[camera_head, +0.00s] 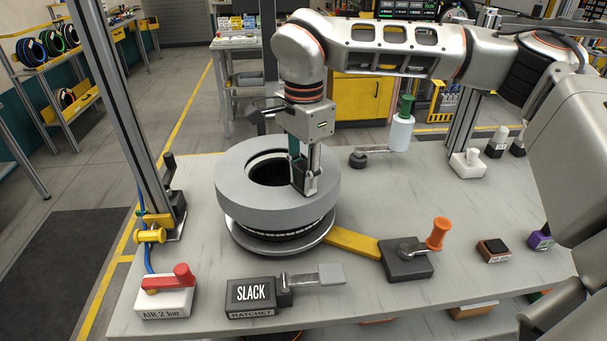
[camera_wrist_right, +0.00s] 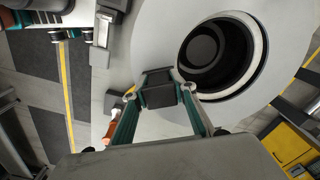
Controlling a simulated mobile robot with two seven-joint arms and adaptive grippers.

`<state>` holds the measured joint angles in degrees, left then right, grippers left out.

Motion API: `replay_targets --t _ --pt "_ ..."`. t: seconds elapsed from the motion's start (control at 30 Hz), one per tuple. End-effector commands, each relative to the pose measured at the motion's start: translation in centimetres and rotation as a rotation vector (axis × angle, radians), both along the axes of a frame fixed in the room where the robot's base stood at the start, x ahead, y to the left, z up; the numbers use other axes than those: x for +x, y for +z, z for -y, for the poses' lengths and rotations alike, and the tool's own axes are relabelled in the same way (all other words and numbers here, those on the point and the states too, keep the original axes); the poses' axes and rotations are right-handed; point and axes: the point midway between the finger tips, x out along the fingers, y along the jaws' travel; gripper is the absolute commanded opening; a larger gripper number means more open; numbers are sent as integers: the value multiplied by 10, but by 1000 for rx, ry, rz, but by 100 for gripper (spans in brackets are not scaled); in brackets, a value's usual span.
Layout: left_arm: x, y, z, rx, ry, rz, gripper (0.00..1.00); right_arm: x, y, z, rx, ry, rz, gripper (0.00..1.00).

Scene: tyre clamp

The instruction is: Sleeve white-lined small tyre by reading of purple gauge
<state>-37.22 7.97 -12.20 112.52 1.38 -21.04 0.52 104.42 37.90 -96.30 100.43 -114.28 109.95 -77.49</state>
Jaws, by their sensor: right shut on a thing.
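A thick grey ring (camera_head: 235,190) lies over a dark tyre (camera_head: 275,222) on a round metal plate (camera_head: 255,245). In the right wrist view the ring (camera_wrist_right: 155,35) surrounds a dark opening edged by a white band (camera_wrist_right: 262,45). My right gripper (camera_head: 305,178) points down at the ring's right side. It is shut on a dark block (camera_wrist_right: 158,88) at the ring; whether the block is fixed to the ring is unclear. A small purple-faced box (camera_head: 540,240), perhaps the purple gauge, stands at the right; its reading is illegible. My left gripper is not seen.
A SLACK ratchet (camera_head: 252,293) and red-handled AIR valve (camera_head: 166,295) stand at the front. An orange-handled lever (camera_head: 437,235) joins a yellow arm (camera_head: 352,241). A green-topped white cylinder (camera_head: 401,132) is behind. A post (camera_head: 120,100) rises at left. The table right of the ring has bare room.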

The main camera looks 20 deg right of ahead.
Motion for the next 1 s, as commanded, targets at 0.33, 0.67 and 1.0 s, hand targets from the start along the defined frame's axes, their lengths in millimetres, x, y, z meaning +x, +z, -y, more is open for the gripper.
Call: replay_targets --t 0.33,0.67,1.0 --pt "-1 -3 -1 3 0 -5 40 0 0 0 0 0 1 46" --pt "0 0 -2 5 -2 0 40 0 7 0 -1 0 1 46" --pt "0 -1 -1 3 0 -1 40 1 69 0 0 -1 5 46"
